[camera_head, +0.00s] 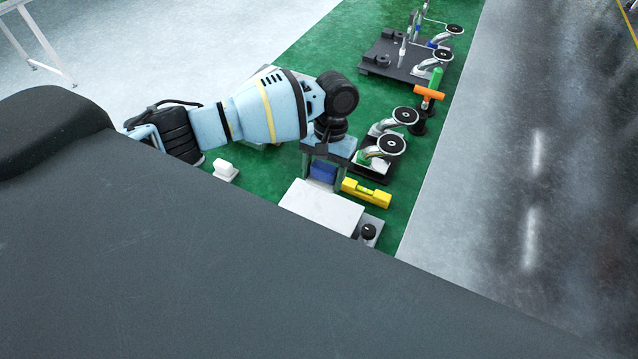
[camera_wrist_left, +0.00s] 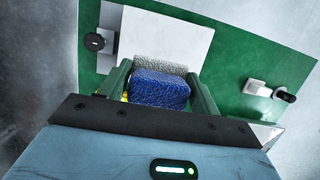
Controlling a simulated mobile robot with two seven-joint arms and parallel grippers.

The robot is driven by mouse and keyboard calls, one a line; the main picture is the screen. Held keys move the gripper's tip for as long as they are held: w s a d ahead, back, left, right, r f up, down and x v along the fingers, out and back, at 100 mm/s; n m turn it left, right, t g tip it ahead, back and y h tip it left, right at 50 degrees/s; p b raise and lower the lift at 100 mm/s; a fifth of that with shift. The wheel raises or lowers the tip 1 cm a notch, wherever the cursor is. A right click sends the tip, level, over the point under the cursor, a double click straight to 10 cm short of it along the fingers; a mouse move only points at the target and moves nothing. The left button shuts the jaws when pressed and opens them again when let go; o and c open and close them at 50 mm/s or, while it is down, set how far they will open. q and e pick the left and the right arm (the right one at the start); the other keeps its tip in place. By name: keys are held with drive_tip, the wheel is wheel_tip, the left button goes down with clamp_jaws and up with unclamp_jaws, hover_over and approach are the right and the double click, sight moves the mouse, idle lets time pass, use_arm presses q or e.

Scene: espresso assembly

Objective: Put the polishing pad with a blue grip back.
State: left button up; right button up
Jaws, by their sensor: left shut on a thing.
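The polishing pad has a blue grip (camera_head: 323,171) and a light grey pad. My left gripper (camera_head: 322,179) is shut on the blue grip, one finger on each side. In the left wrist view the blue grip (camera_wrist_left: 160,90) sits between the fingers, with the rough grey pad (camera_wrist_left: 160,67) beyond it. The pad is over or at the near edge of a white plate (camera_wrist_left: 165,35), which also shows in the head view (camera_head: 318,208). I cannot tell whether the pad touches anything below. My right gripper is not in view.
A yellow spirit level (camera_head: 366,193) lies close to the right of my gripper. A black knob (camera_head: 368,231) stands beside the white plate. A white block (camera_head: 225,170) is to the left on the green top. Metal parts with round black discs (camera_head: 392,146) stand further back.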

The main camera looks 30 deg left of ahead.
use_arm(q)
drive_tip(key=s+r, duration=0.7)
drive_tip(key=r, duration=0.4)
drive_tip(key=shift+r, duration=0.3)
